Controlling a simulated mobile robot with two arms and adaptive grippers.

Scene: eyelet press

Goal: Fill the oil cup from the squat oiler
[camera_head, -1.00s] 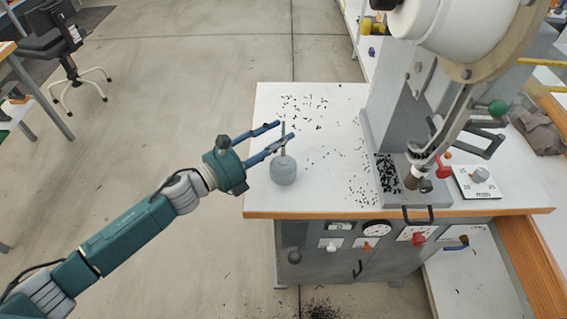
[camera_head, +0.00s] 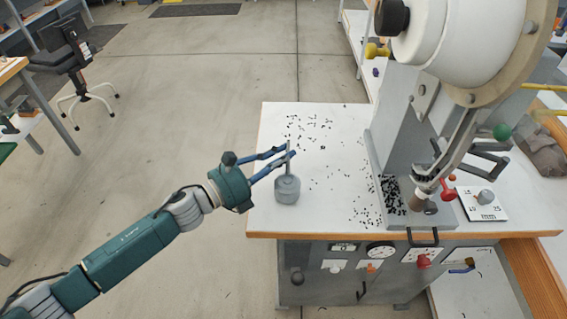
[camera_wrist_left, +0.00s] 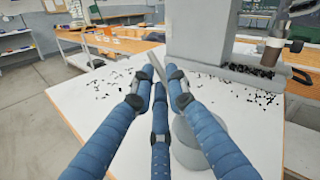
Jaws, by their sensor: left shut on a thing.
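The squat oiler (camera_head: 286,190) is a grey, round-bodied can with a thin upright spout. It stands near the front left corner of the white table top (camera_head: 335,205). My left gripper (camera_head: 290,151) is shut on its spout, above the body. In the left wrist view, the blue fingers (camera_wrist_left: 157,85) close around the spout, and the right finger partly hides the grey oiler body (camera_wrist_left: 190,150). I cannot tell for sure which part is the oil cup; a small brown cylinder (camera_head: 416,203) stands at the press foot. My right gripper is not in view.
The press (camera_head: 405,110) with its white drum (camera_head: 455,35) and slanted lever stands to the right. Black bits are scattered over the table and the press base. A white plate with a grey knob (camera_head: 486,198) lies at the right. The table between oiler and press is otherwise clear.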

